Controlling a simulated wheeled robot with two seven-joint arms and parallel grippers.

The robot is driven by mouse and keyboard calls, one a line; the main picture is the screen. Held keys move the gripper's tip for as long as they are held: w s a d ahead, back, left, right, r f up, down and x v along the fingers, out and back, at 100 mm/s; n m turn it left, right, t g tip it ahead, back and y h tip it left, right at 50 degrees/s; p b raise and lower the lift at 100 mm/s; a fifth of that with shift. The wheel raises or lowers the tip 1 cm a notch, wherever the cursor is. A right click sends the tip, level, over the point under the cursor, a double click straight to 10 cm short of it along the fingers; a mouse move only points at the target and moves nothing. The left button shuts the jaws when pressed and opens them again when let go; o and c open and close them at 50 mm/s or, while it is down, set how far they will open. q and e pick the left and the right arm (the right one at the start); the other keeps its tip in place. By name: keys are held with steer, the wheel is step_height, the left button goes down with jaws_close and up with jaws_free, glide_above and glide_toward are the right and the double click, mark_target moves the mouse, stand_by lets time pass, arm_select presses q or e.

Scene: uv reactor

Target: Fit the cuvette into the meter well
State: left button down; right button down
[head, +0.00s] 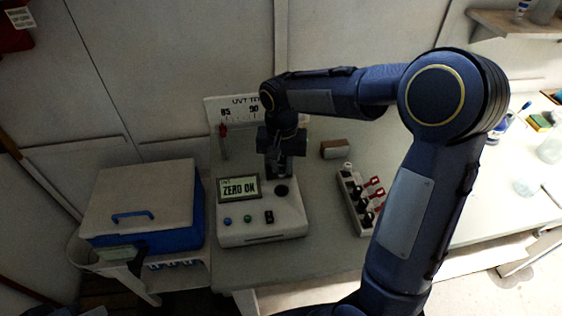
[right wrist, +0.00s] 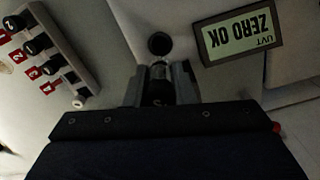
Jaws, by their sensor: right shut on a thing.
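The meter (head: 262,222) stands on the bench, and its display (head: 240,188) reads "ZERO OK"; the display also shows upside down in the right wrist view (right wrist: 241,32). The dark round well (head: 282,190) is in the meter's top, right of the display. It shows just beyond my fingertips in the right wrist view (right wrist: 159,44). My right gripper (head: 279,168) is over the rear of the meter, behind the well. It is shut on a dark-capped cuvette (right wrist: 157,90), mostly hidden between the fingers, apart from the well in the picture. My left gripper is not in view.
A blue cooler with a pale lid (head: 145,200) is at left. A chart board (head: 228,108) stands behind the meter.

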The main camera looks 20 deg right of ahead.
steer(key=b, duration=0.5)
glide_above(281, 184)
steer(key=s, duration=0.2)
steer(key=shift+s+a+f, duration=0.1)
steer(key=shift+a+f, duration=0.15)
steer(key=shift+f, duration=1.25)
steer(key=shift+a+f, duration=0.2)
steer(key=shift+f, duration=1.25)
steer(key=shift+f+b, duration=0.7)
steer(key=shift+f, duration=0.45)
steer(key=c, duration=1.1)
jaws_free()
steer(key=shift+c, duration=0.2)
steer(key=shift+r, duration=0.15)
step_height(281, 184, up, 7)
steer(key=shift+r, duration=0.3)
